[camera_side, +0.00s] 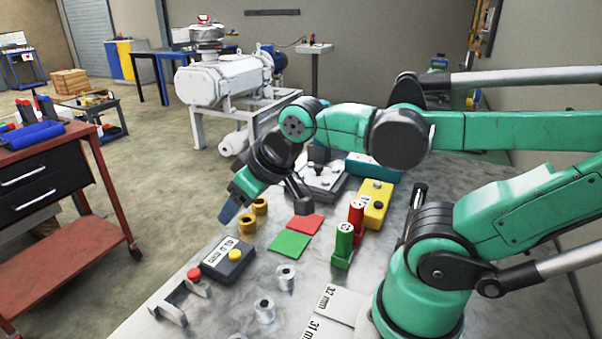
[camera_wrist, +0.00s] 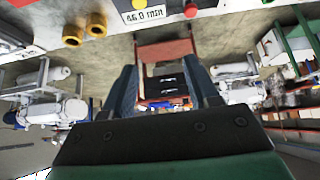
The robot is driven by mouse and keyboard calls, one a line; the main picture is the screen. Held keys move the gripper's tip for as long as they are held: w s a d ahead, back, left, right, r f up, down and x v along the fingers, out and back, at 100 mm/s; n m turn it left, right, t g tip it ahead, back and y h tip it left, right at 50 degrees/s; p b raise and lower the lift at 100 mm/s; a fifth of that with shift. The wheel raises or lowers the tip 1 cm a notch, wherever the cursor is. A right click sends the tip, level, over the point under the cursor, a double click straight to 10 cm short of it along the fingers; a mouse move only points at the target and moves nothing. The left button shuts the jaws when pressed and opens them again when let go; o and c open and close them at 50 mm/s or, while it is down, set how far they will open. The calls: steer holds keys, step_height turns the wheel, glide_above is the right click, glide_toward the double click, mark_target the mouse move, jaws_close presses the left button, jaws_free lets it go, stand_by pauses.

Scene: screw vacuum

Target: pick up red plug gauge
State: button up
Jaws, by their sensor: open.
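The red plug gauge (camera_side: 356,214) stands upright on the bench in the side view, right behind the green plug gauge (camera_side: 342,243), which hides its lower part. My gripper (camera_side: 229,212) is to the left of it, above the bench's left edge and well apart from it. In the wrist view my two blue fingers (camera_wrist: 162,68) are spread with nothing between them. The red plug gauge does not show in that view, which looks out across the floor to a red cart (camera_wrist: 165,50).
A red square (camera_side: 306,224) and a green square (camera_side: 292,244) lie on the bench left of the gauges. A yellow box (camera_side: 375,203) stands close behind the red gauge. Brass rings (camera_side: 247,224), a dark display box (camera_side: 228,258) and metal rings (camera_side: 286,277) stand farther left and front.

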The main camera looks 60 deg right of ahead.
step_height(320, 180, up, 4)
steer(key=m+g, duration=0.4)
steer(key=g, duration=0.3)
glide_above(356, 217)
steer(key=d, duration=0.2)
steer(key=f, duration=1)
steer(key=shift+w+a, duration=0.2)
steer(key=shift+a, duration=0.05)
steer(key=shift+f, duration=3.3)
jaws_close()
